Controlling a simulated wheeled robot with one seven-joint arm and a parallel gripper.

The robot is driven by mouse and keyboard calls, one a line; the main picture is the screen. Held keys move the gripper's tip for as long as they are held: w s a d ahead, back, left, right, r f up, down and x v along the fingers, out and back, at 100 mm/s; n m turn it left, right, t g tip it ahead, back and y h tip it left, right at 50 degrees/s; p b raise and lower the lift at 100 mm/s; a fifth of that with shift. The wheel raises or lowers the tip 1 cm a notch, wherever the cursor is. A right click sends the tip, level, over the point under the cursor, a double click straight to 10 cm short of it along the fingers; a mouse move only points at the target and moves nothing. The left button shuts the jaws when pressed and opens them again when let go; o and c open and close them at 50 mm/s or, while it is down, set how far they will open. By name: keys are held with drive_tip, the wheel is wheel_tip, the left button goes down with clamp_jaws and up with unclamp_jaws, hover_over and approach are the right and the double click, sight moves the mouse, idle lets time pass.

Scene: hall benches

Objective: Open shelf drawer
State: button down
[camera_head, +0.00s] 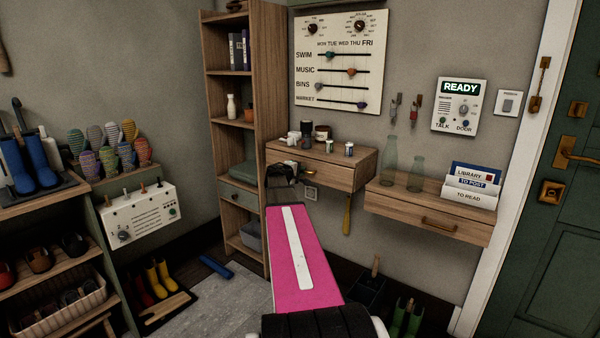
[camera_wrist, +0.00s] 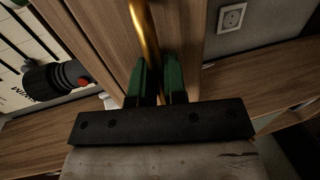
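A wooden wall shelf with a drawer front (camera_head: 325,174) hangs at the middle of the head view. Its brass handle (camera_wrist: 145,30) runs down between my fingers in the wrist view. My gripper (camera_wrist: 162,70) has dark green fingers close together at the handle and looks shut on it. In the head view my gripper (camera_head: 283,175) is at the left part of this drawer front and hides part of the handle. The drawer front looks flush. A green drawer (camera_head: 238,197) in the tall wooden shelf (camera_head: 270,60) is shut.
A second wall shelf (camera_head: 420,212) to the right holds glass bottles (camera_head: 389,160) and a letter rack (camera_head: 470,190). A brass shoehorn (camera_head: 347,215) hangs below the drawer. A socket (camera_wrist: 231,17) is on the wall beneath.

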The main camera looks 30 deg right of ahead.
drive_tip(key=f+v, duration=0.3)
drive_tip(key=v, duration=1.2)
drive_tip(key=shift+s+a, duration=0.25)
drive_tip(key=shift+a, duration=0.45)
drive_tip(key=c, duration=1.2)
unclamp_jaws()
drive_tip(key=shift+a, duration=0.1)
drive_tip(key=v, duration=1)
drive_tip(key=shift+s+a, duration=0.15)
drive_tip(key=shift+a, duration=0.1)
drive_tip(key=shift+f, duration=0.1)
